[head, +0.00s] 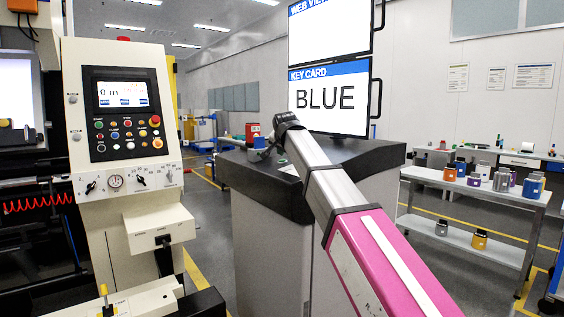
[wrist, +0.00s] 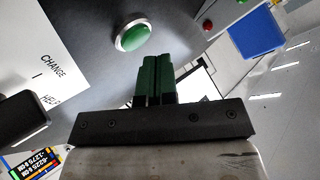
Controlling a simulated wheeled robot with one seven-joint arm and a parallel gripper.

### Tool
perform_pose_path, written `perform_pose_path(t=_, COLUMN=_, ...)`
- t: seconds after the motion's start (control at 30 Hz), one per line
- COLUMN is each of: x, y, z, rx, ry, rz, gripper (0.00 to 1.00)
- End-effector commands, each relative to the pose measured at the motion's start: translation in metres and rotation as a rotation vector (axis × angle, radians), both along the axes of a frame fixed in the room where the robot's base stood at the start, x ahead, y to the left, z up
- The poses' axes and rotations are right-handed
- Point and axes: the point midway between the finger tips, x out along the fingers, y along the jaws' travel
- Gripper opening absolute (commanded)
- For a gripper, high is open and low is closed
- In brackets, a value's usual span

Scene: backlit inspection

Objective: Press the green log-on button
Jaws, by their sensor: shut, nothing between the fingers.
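The green button (wrist: 133,34) is a round dome in a silver ring on a dark surface in the wrist view. A white panel beside it carries the words CHANGE and HELP. My gripper (wrist: 157,60) is shut and empty, with its green fingers side by side. Its tips show below and right of the button in that view, with a visible gap between them. In the head view my arm reaches to the dark-topped console (head: 233,171), where its end is small and the green button cannot be made out with certainty.
A monitor (head: 330,97) reading KEY CARD BLUE stands above the console. A machine control panel (head: 125,113) with several buttons is at left. A shelf table (head: 417,173) with coloured containers is at right. A small red round thing (wrist: 208,25) shows in the wrist view.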

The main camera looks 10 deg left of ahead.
Motion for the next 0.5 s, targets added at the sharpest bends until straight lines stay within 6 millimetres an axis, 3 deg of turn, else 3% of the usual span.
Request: perform_pose_path(t=0.5, x=-0.0006, y=0.0012, z=0.0082, rx=-0.001, ry=0.000, rz=-0.001, gripper=0.00)
